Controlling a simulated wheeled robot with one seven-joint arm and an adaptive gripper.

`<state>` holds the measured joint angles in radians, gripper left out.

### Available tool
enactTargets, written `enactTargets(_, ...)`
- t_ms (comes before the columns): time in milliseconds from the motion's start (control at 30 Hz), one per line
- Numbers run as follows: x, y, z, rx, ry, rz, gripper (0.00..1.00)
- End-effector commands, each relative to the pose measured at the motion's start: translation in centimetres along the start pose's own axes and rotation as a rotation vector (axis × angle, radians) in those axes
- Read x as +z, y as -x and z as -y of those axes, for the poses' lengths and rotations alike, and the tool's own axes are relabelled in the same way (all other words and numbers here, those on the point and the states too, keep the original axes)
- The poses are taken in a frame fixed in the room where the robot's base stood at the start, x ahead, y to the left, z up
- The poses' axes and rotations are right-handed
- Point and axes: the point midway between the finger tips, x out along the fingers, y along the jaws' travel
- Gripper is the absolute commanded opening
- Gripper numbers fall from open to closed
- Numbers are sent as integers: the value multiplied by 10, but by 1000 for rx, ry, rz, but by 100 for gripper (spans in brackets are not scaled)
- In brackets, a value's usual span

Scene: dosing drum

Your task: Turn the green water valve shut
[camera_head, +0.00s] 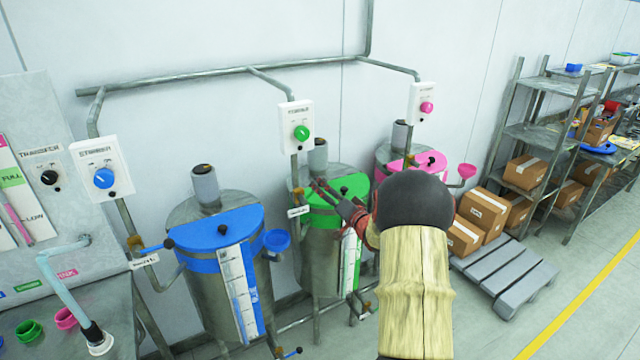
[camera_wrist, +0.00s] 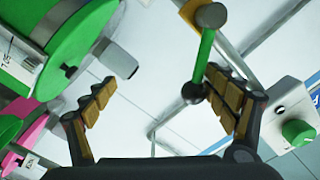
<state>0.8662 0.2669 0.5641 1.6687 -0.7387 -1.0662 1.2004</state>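The green water valve is a lever (camera_wrist: 203,60) with a dark ball knob on its end, in the wrist view. It joins a brass-coloured fitting and grey pipe at the top. My gripper (camera_wrist: 160,80) is open, and the lever's ball end is close beside its right-hand finger, overlapping it in the view; I cannot tell whether they touch. In the head view my gripper (camera_head: 318,188) is in front of the pipe beside the green-lidded drum (camera_head: 345,205). There my gripper and arm largely hide the valve.
The switch box with a green knob (camera_head: 302,132) hangs above the drum. A blue-lidded drum (camera_head: 215,230) stands left and a pink-lidded drum (camera_head: 410,160) behind right. Cartons stand on a pallet (camera_head: 505,275) and metal shelves further right.

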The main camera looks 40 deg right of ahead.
Motion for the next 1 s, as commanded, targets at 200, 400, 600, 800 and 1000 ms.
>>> enactTargets(200, 4, 0, -7, 1, 0, 1, 85)
enactTargets(400, 11, 0, -14, 2, -1, 1, 85)
enactTargets(600, 20, 0, -23, 2, -1, 3, 85)
enactTargets(800, 20, 0, -23, 2, 0, 2, 85)
enactTargets(1000, 19, 0, -21, 0, 0, 1, 85)
